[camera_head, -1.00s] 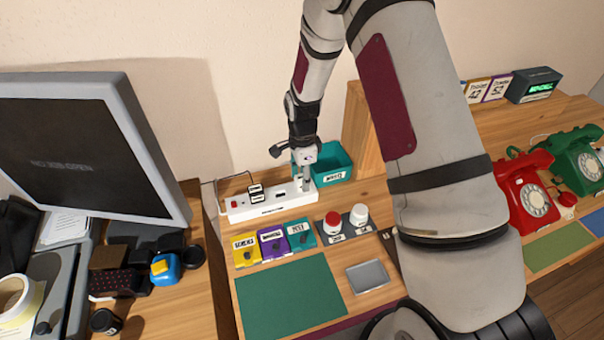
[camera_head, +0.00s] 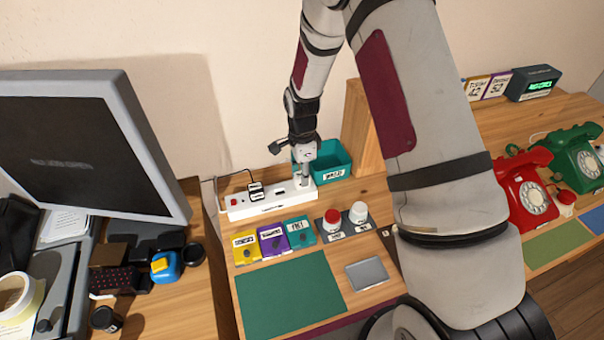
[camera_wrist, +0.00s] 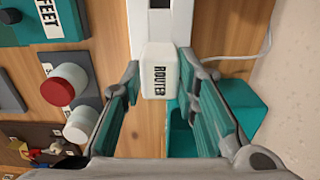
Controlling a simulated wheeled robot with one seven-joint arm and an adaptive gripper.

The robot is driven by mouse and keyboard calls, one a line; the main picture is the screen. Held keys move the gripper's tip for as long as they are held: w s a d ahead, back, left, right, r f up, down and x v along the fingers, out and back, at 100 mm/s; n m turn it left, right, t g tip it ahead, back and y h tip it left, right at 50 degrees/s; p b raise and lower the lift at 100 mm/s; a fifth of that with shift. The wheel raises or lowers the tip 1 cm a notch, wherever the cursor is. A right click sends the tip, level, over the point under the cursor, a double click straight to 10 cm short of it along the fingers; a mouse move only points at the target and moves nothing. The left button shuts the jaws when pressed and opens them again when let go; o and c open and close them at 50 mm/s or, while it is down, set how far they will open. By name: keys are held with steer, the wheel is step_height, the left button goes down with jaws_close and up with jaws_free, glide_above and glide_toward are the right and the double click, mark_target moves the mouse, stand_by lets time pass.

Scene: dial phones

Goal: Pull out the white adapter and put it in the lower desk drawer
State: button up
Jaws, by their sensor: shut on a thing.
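A white adapter labelled ROUTER (camera_wrist: 158,72) sits between the fingers of my gripper (camera_wrist: 160,95) in the wrist view. My gripper is shut on it. In the head view my gripper (camera_head: 302,180) points down at the right end of a white power strip (camera_head: 270,209). The strip also shows beyond the adapter in the wrist view (camera_wrist: 152,22). I cannot tell whether the adapter's prongs are still in the socket. The lower desk drawer is not visible.
Two black plugs (camera_head: 256,191) are in the strip. A teal bin (camera_head: 338,172) stands right behind my gripper. Yellow, purple and teal labelled boxes (camera_head: 272,240) and red and white knobs (camera_head: 332,217) are in front. A green mat (camera_head: 290,295) lies clear near the desk's front.

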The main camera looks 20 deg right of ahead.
steer(key=shift+r, duration=1.05)
steer(key=shift+r+p, duration=0.8)
steer(key=shift+r, duration=1.1)
